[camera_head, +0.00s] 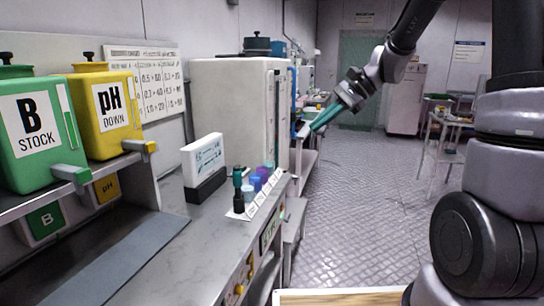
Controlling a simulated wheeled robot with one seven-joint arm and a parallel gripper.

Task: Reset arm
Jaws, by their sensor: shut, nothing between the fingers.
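My gripper (322,118) is at the end of my arm, in the upper middle of the head view. Its teal fingers are together, with nothing seen between them. They point down and to the left, in the air beyond the counter's right edge. My arm reaches in from the top right, bent at the wrist. The gripper appears apart from the shelving behind it.
A white cabinet (232,105) stands behind. A cart (442,155) is at right. The floor (350,220) is clear.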

